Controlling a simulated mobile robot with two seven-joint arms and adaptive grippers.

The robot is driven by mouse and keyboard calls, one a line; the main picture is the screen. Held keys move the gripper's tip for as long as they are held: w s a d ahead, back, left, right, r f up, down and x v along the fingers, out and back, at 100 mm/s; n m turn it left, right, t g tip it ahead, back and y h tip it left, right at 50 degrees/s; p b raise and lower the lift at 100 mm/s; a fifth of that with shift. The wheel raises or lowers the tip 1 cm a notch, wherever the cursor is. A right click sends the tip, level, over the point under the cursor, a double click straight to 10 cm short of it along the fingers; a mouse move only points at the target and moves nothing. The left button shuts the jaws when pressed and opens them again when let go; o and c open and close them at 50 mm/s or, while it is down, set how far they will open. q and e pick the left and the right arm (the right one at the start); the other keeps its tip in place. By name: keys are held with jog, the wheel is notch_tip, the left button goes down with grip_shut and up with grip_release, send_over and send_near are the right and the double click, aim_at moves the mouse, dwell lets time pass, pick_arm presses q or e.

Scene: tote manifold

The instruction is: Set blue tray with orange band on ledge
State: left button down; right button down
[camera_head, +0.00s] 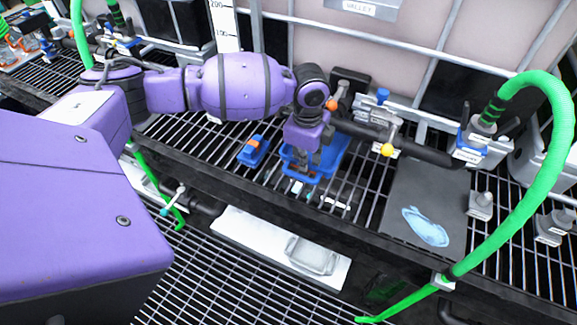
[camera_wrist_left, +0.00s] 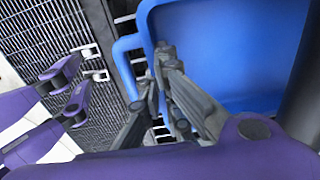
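A blue tray (camera_head: 332,158) with a raised rim and a looped handle sits at the grating under my left gripper (camera_head: 306,160). No orange band shows on its visible parts. In the left wrist view the tray (camera_wrist_left: 235,45) fills the upper right. The dark fingers of the left gripper (camera_wrist_left: 160,70) come together on either side of its near rim by the handle, and look shut on it. Which surface is the ledge is not clear; a pale flat strip (camera_head: 250,232) lies below the grating's front edge. My right gripper is not in view.
A small blue piece with an orange top (camera_head: 254,150) is left of the tray. A dark pipe with a yellow-knobbed valve (camera_head: 388,150) runs behind. A dark plate (camera_head: 400,195) with a pale blue patch lies to the right. A green hose (camera_head: 545,170) arches at right.

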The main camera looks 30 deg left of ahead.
pick_arm(q)
notch_tip(320, 180, down, 5)
jog(key=shift+r, duration=0.15)
jog(key=shift+w, duration=0.3)
jog(key=shift+f, duration=0.2)
jog(key=shift+f, duration=0.15)
jog(key=c, duration=2)
grip_release()
